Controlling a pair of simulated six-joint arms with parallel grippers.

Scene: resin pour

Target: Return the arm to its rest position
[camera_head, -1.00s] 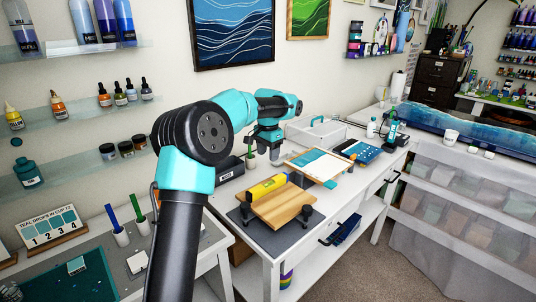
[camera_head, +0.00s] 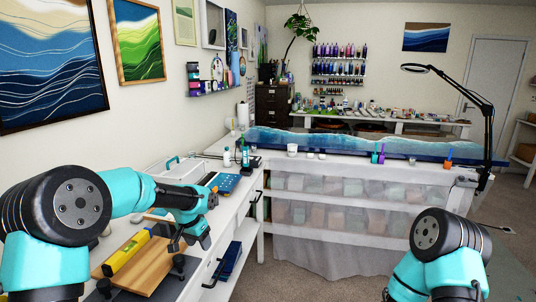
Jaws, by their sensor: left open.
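My left arm comes in from the lower left. Its gripper (camera_head: 190,236) hangs open over the white bench, above and beside the right end of the wooden board. I see nothing between its fingers. My right arm shows at the lower right as a teal and black joint; its gripper is out of the picture.
The wooden board (camera_head: 160,262) with a yellow level (camera_head: 127,253) lies below my left gripper. A blue tray (camera_head: 222,183) and a white carrier (camera_head: 178,165) stand farther back. The long blue resin piece (camera_head: 330,146) spans the back table. A black lamp (camera_head: 488,120) stands right.

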